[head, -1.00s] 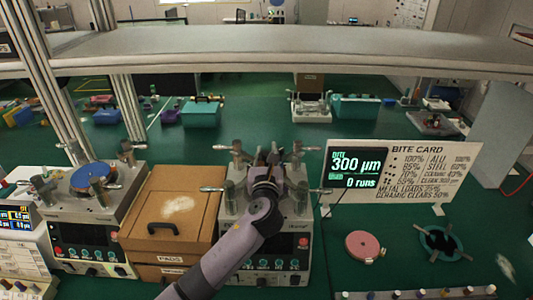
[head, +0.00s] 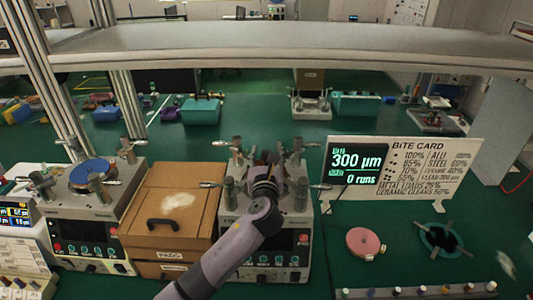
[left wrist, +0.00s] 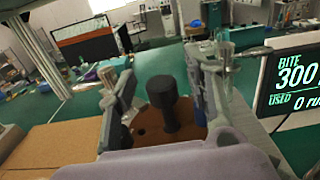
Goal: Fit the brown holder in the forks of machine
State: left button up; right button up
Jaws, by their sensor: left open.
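The centre machine (head: 262,240) has metal fork posts with levers around its top. My left gripper (head: 264,165) is over that top and hides most of it in the head view. In the left wrist view, the brown holder (left wrist: 150,132) is a brown disc below a black upright knob (left wrist: 170,105). My left gripper (left wrist: 163,88) is open, with one finger on each side of the knob and apparent gaps between. Part of the holder is hidden by the gripper's body, and its seating in the forks cannot be told. My right gripper is not in view.
A machine with a blue disc (head: 93,171) stands at left, with a wooden box (head: 190,230) between. At right are the bite card (head: 403,170), a pink disc (head: 362,242) and a teal ring (head: 428,236). A grey shelf (head: 270,50) crosses above the bench.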

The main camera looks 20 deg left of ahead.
pick_arm(q)
jog(key=shift+f, duration=0.15)
jog(key=v, duration=1.2)
jog(key=shift+r, duration=0.2)
jog(key=shift+f, duration=0.1)
